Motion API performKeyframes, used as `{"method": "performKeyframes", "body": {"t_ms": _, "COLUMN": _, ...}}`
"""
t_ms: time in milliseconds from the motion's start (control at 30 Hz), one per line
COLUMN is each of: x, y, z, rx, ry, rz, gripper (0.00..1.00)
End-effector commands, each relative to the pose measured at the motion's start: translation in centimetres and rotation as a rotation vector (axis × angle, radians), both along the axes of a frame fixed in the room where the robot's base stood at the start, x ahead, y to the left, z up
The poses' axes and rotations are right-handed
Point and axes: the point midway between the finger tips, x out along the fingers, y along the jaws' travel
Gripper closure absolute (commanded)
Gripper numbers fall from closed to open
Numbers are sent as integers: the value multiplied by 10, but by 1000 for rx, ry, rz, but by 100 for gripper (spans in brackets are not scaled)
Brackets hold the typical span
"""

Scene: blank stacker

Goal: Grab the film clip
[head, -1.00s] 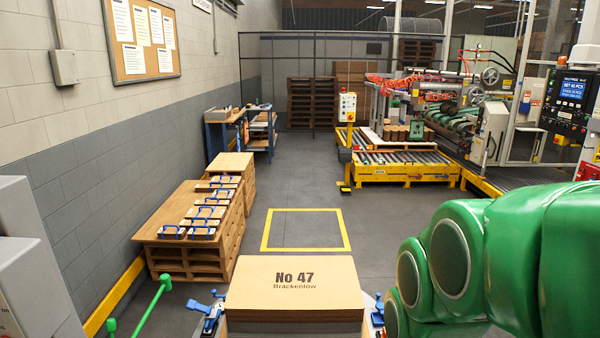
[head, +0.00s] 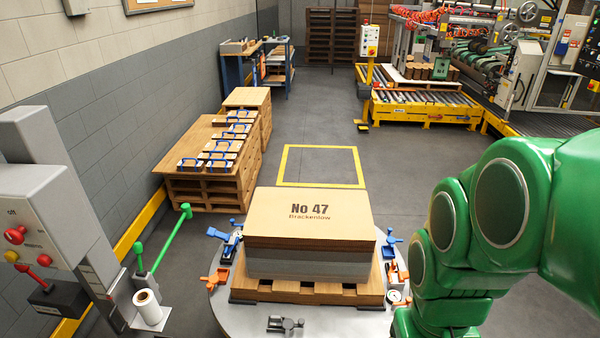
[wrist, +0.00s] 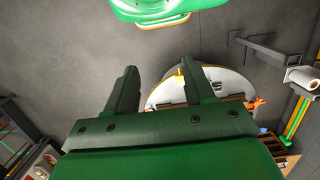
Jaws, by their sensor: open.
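A dark grey clip-like fitting (head: 285,324) sits on the near rim of the round grey turntable (head: 222,305); it may be the film clip, but I cannot tell for sure. Blue and orange clamp-like pieces stand at the turntable's left (head: 232,243) and right (head: 393,240) sides. In the wrist view, my gripper (wrist: 161,76) is open and empty, its two dark green fingers apart. The turntable (wrist: 240,82) lies beyond the fingers, partly hidden by the right one, with a small yellow piece (wrist: 179,72) at its edge. The gripper is not seen in the head view.
A pallet (head: 310,292) with stacked board sheets marked No 47 (head: 310,215) stands on the turntable. A grey machine column (head: 50,175) with green bars and a white film roll (head: 147,307) is at left. Open floor (head: 400,165) lies beyond.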

Motion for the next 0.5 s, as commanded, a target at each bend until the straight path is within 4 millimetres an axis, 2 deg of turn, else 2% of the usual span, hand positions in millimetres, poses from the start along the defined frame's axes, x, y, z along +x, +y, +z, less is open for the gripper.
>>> {"method": "performKeyframes", "body": {"t_ms": 167, "x": 16, "y": 1, "z": -3, "rx": -6, "ry": -1, "rz": -4, "gripper": 47}}
{"method": "performKeyframes", "body": {"t_ms": 500, "x": 91, "y": 9, "z": -19, "rx": -32, "ry": -30, "rz": -27, "gripper": 47}}
